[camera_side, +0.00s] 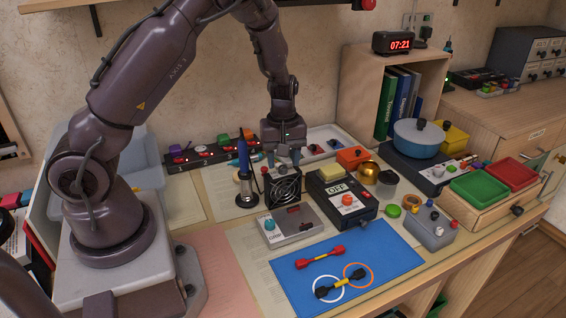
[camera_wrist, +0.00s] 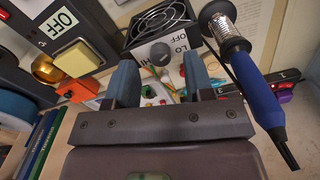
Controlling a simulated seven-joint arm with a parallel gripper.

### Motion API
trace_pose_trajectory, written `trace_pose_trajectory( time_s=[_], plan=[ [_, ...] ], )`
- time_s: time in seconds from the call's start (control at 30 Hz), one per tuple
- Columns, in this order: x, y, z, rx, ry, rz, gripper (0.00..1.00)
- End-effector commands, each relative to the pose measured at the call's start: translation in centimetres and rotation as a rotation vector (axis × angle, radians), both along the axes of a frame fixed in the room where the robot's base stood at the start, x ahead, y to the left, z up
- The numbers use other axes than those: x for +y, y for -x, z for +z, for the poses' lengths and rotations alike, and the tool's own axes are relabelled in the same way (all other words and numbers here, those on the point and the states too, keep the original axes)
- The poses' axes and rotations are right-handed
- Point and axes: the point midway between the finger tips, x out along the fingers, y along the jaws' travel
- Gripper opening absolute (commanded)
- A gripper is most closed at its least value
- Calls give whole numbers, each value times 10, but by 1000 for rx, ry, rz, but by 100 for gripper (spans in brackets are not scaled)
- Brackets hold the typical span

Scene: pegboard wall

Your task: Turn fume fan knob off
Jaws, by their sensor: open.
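The fume fan (camera_side: 284,190) is a small black box with a round grille, standing on the table. My gripper (camera_side: 283,157) is just above the fan, pointing down. In the wrist view my gripper (camera_wrist: 160,78) is open and empty, with its fingers to either side of the knob and apart from it. The knob is not clear in the side view.
A soldering iron with a blue handle (camera_wrist: 258,92) stands close beside the fan; its stand (camera_side: 245,188) is left of the fan. A black box marked OFF (camera_side: 340,190) is close on the right. A grey box (camera_side: 290,227) stands in front, before a blue mat (camera_side: 385,250).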

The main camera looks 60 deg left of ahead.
Motion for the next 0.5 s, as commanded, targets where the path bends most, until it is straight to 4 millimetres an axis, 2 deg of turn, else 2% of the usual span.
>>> trace_pose_trajectory(
  time_s=[0.3,0.5],
  plan=[
    [0,-1,71,-6,0,-2,48],
    [0,0,102,-4,1,0,48]
  ],
)
